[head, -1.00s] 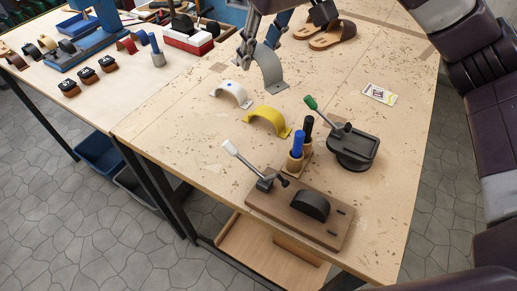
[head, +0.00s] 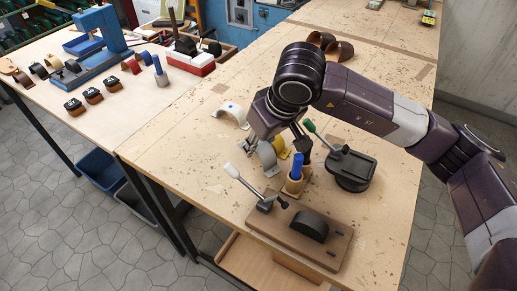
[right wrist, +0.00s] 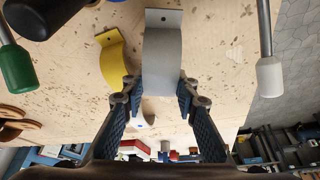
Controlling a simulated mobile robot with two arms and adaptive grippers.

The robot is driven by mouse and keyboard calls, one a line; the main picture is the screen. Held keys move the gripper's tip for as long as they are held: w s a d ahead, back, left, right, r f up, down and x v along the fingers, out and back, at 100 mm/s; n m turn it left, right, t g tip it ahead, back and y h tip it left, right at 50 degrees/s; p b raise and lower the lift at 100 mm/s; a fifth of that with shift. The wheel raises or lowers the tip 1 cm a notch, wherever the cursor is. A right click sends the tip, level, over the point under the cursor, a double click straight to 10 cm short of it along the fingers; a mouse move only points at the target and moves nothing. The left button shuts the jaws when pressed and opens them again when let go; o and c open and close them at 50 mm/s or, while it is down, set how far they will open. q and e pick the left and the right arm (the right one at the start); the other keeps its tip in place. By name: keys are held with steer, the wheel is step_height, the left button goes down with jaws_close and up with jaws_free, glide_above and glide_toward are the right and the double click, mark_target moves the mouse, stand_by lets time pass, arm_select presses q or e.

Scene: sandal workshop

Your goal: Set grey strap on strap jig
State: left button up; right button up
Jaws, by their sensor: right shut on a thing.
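The grey strap (head: 266,154) is a curved band with flat end tabs. In the right wrist view the strap (right wrist: 162,58) stands between the two fingers. My right gripper (head: 268,143) is shut on it, beside the yellow strap and left of the upright tools; my wrist hides part of it. The right gripper's fingertips (right wrist: 158,88) flank the strap's sides. The strap jig (head: 270,228) is a brown board with a black dome (head: 311,226) and a white-handled clamp lever (head: 241,178). The dome is bare. My left gripper is not in view.
A yellow strap (right wrist: 112,62) and a white strap (head: 232,114) lie on the table. Blue- and black-handled tools stand in a wooden holder (head: 294,186) behind the jig. A black device (head: 352,170) with a green-handled lever stands right. Brown sandals (head: 338,48) lie at the back.

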step_height(320, 180, down, 3)
steer(key=shift+f+p, duration=0.1)
steer(key=shift+p, duration=0.2)
steer(key=shift+f+b, duration=0.15)
steer(key=shift+b, duration=0.2)
steer(key=o, duration=0.9)
steer(key=shift+o, duration=0.2)
